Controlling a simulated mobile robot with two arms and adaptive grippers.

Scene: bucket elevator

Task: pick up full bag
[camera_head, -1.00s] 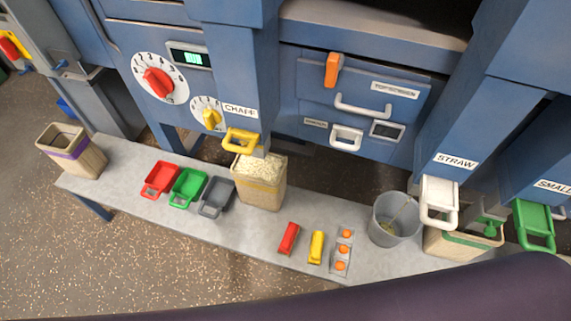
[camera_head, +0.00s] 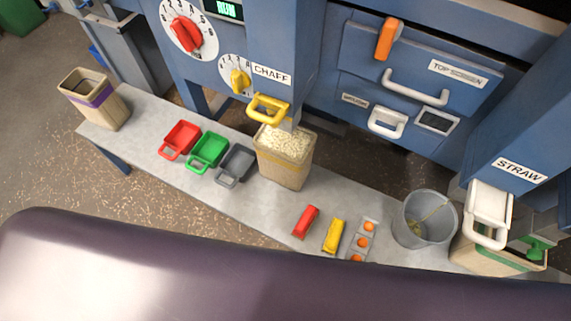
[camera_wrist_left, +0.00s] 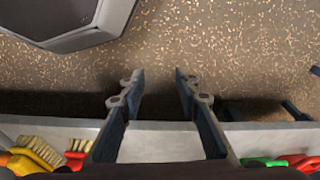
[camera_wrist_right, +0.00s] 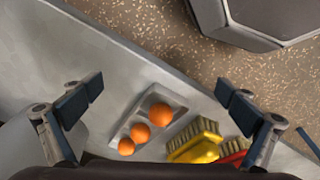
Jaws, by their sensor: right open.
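A tan bag (camera_head: 284,168) filled with pale chaff stands upright on the grey bench, under the spout labelled CHAFF with its yellow handle (camera_head: 268,110). Another tan bag with a purple band (camera_head: 95,98) stands at the bench's left end and looks empty. A third bag with a green band (camera_head: 492,258) stands under the STRAW spout, partly hidden. My left gripper (camera_wrist_left: 160,85) is open and empty by the bench edge. My right gripper (camera_wrist_right: 165,95) is open and empty above the bench, near the brushes and orange balls. Neither gripper shows in the head view.
On the bench (camera_head: 235,205) are red (camera_head: 181,139), green (camera_head: 208,150) and grey (camera_head: 236,163) scoops, a red brush (camera_head: 306,221), a yellow brush (camera_head: 334,235), a tray of orange balls (camera_head: 362,242) and a grey bucket (camera_head: 424,219). The blue machine stands behind.

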